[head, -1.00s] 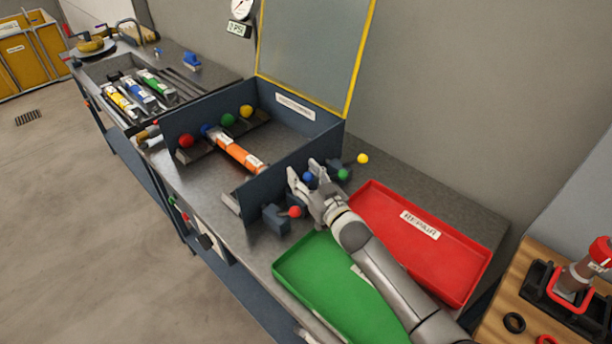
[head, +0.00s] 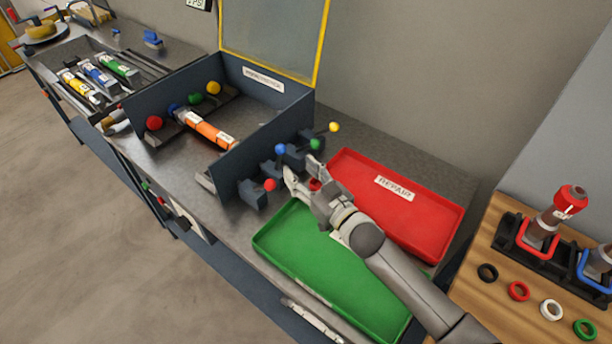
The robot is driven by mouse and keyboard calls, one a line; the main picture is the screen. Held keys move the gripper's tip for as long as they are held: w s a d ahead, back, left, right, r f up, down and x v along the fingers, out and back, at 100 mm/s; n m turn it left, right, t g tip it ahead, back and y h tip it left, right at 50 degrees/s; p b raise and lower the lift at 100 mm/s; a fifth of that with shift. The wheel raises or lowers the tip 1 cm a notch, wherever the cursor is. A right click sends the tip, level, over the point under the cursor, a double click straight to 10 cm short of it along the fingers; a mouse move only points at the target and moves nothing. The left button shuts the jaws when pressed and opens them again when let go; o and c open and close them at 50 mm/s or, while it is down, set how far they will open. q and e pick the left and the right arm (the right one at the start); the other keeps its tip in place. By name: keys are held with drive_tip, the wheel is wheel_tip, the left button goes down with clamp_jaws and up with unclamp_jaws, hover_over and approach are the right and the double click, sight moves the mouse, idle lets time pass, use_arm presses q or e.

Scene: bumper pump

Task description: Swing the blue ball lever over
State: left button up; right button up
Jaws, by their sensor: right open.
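A blue ball lever (head: 280,149) stands on a dark block outside the right wall of the open dark box (head: 257,140). Its ball is up and its short stem shows. Red (head: 270,185), green (head: 315,144) and yellow (head: 334,127) ball levers stand in the same row. My right gripper (head: 303,171) is open and empty, just to the right of and below the blue ball in the picture, with a small gap visible. Its fingers point toward the lever row. My left gripper is not in view.
A green tray (head: 270,243) and a red tray (head: 440,205) lie right of the levers, below my right arm. The box holds an orange cylinder (head: 210,130) and more coloured balls. A wooden table (head: 475,262) with coloured rings stands at the right.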

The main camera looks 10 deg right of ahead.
drive_tip(key=shift+s+d, duration=0.35)
drive_tip(key=shift+s, duration=0.3)
drive_tip(key=shift+d+f, duration=0.1)
drive_tip(key=c, duration=0.4)
drive_tip(key=shift+d+f+m+b, duration=0.15)
drive_tip(key=shift+d+m+b, duration=0.15)
drive_tip(key=shift+m+b, duration=0.25)
drive_tip(key=shift+c, duration=1.2)
drive_tip(key=d+m+b, duration=0.1)
drive_tip(key=m, duration=0.2)
drive_tip(key=s+d+m+b, duration=0.1)
drive_tip(key=d+m+b, duration=0.1)
drive_tip(key=m, duration=0.2)
drive_tip(key=s+d+f+m+b, duration=0.1)
drive_tip(key=m, duration=0.2)
drive_tip(key=shift+d+b, duration=0.2)
drive_tip(key=shift+b, duration=0.1)
clamp_jaws()
drive_tip(key=s+m+b, duration=0.1)
drive_tip(key=m+b, duration=0.1)
drive_tip(key=m, duration=0.2)
drive_tip(key=m+y+p, duration=0.1)
drive_tip(key=m+p, duration=0.1)
approach(279, 157)
drive_tip(key=w+r, duration=0.3)
drive_tip(key=w, duration=0.3)
drive_tip(key=shift+a+g, duration=0.3)
drive_tip(key=shift+a, duration=0.2)
